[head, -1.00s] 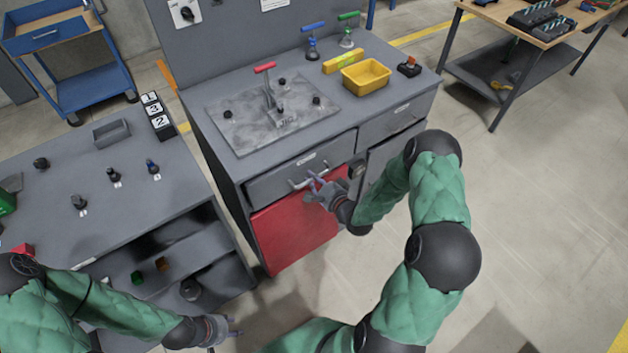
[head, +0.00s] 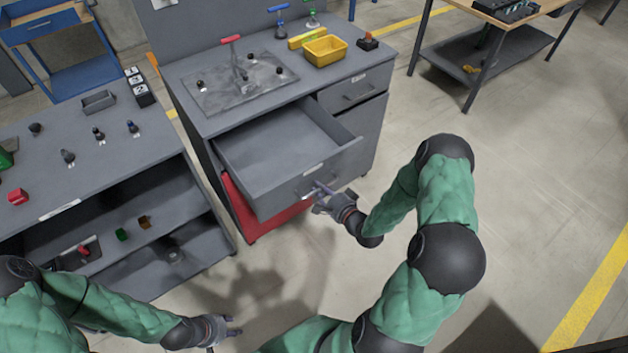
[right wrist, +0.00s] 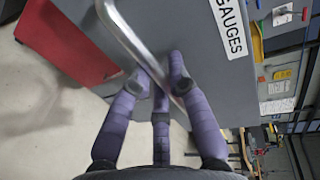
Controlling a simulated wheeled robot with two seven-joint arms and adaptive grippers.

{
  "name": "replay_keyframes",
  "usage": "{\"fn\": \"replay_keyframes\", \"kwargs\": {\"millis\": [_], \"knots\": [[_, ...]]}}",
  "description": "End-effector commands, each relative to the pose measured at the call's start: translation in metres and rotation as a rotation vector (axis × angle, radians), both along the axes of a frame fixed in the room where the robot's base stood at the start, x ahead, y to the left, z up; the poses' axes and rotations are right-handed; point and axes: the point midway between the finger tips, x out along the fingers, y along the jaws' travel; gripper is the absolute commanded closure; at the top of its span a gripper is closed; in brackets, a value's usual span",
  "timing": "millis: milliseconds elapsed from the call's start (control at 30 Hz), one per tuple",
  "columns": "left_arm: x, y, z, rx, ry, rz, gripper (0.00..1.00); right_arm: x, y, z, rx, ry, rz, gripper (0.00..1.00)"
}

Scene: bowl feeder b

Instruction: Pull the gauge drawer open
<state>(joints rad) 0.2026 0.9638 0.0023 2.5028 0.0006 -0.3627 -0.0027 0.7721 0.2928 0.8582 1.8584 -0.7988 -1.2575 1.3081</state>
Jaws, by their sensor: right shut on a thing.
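The gauge drawer (head: 278,150) is pulled well out of the grey cabinet, and its inside looks empty in the head view. Its front carries a label reading GAUGES (right wrist: 230,28) in the right wrist view. My right gripper (head: 322,196) is at the drawer front, shut on the metal bar handle (right wrist: 133,42). In the right wrist view its purple fingers (right wrist: 160,85) close around the handle's bar. My left gripper (head: 232,327) is empty at the lower left of the head view, with its fingers apart, away from the drawer.
A red door panel (head: 240,210) is below the drawer. A smaller drawer (head: 352,92) to the right is shut. The cabinet top holds a metal fixture plate (head: 240,85) and a yellow bin (head: 325,51). A grey shelf bench (head: 75,180) stands left. Floor in front is clear.

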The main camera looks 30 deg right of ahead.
Motion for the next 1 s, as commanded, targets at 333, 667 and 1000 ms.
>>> {"fn": "replay_keyframes", "kwargs": {"millis": [333, 667, 1000], "knots": [[0.000, 0.000, 0.003, 0.000, 0.000, 0.000, 0.60, -0.023, -0.001, 0.000, 0.000, 0.000, 0.001, 1.00], [0.000, 0.000, 0.003, 0.000, 0.001, 0.000, 0.60, -0.023, -0.001, -0.001, 0.000, 0.001, 0.002, 0.73], [0.000, 0.000, 0.003, 0.000, 0.001, 0.000, 0.60, -0.023, -0.002, 0.000, 0.000, 0.000, 0.001, 0.57]]}}
